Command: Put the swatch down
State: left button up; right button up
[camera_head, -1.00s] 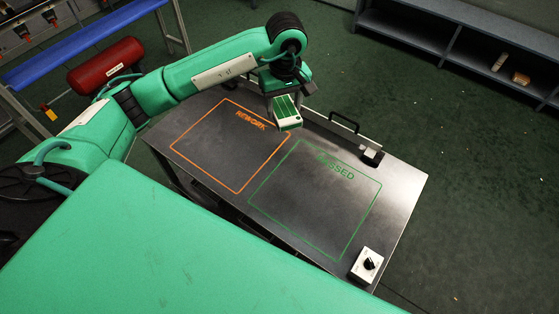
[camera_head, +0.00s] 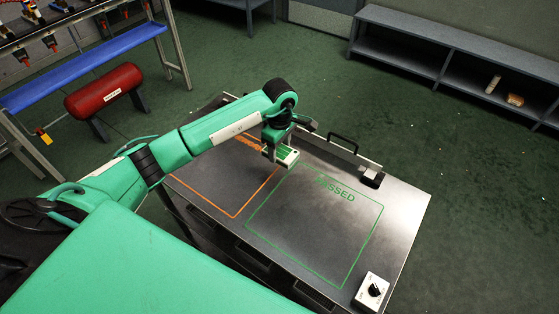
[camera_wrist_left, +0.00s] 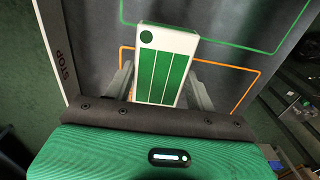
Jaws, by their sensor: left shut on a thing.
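The swatch (camera_wrist_left: 164,66) is a white card with green stripes and a green dot. My left gripper (camera_wrist_left: 163,85) is shut on it, with a finger at each side. In the head view the swatch (camera_head: 287,155) hangs under my left gripper (camera_head: 272,152), near the top corner where the orange and green outlines come close. I cannot tell its exact height above the table. The green PASSED outline (camera_head: 262,220) lies to the right on the dark table (camera_head: 405,215). The orange REWORK outline (camera_head: 205,197) lies to the left, partly hidden by my arm. My right gripper is out of view.
A white box with a black knob (camera_head: 371,290) stands at the table's near right corner. A small block device (camera_head: 371,178) and a black handle (camera_head: 342,142) are at the far edge. The PASSED area is bare. A red tank (camera_head: 105,88) stands on the floor at left.

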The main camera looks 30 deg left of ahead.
aim_at(280, 171)
pick_arm(q)
notch_tip(280, 171, down, 7)
jog(key=shift+p, duration=0.55)
jog(key=shift+f, duration=0.25)
jog(key=o, duration=1.1)
jog(key=shift+c, duration=0.2)
jog(key=shift+r, duration=0.1)
